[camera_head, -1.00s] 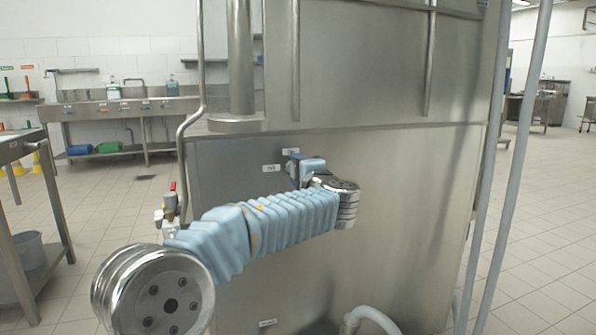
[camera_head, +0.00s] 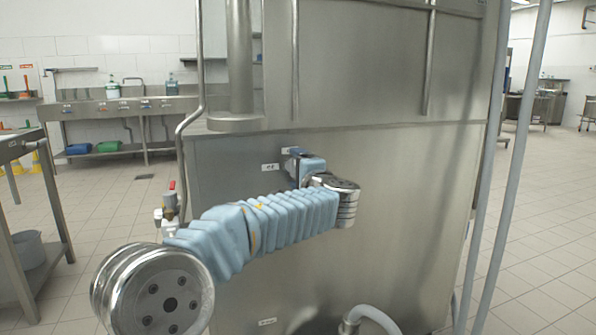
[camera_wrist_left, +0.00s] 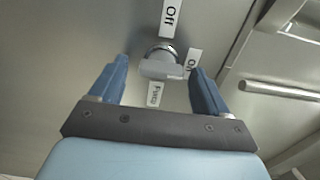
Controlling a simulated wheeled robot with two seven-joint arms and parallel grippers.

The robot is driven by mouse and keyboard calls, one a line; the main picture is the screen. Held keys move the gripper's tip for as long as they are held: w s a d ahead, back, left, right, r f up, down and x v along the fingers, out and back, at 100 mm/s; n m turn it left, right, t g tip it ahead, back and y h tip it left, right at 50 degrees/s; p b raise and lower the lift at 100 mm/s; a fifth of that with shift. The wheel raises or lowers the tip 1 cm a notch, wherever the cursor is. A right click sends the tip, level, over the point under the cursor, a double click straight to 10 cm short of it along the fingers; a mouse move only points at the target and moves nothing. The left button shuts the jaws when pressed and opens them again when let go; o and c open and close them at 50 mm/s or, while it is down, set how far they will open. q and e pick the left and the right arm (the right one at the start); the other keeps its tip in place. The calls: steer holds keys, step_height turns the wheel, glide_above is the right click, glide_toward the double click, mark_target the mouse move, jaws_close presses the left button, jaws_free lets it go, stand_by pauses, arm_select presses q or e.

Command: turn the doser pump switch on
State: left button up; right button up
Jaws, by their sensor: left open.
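In the left wrist view the doser pump switch is a grey rotary knob (camera_wrist_left: 160,66) on a round metal base on the steel panel. An "Off" label (camera_wrist_left: 172,17) is above it, an "On" label (camera_wrist_left: 192,62) is to its right, and a "Pump" label (camera_wrist_left: 153,94) is below it. My left gripper (camera_wrist_left: 158,72) is open, with one blue finger on each side of the knob in the picture. I cannot tell whether either finger touches it. In the head view my left gripper (camera_head: 291,164) is at the panel and hides the knob.
The large steel machine (camera_head: 370,180) fills the middle. A valve with a red handle (camera_head: 171,190) and pipe stand left of my arm. A grey hose (camera_head: 372,317) is low in front. Steel tables (camera_head: 20,155) stand at left; open tiled floor lies at right.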

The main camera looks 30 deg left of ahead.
arm_select(q)
steer(key=b+v, duration=0.1)
steer(key=v, duration=1.2)
steer(key=shift+s+d, duration=0.25)
steer(key=shift+s, duration=0.05)
steer(key=shift+w+f, duration=0.1)
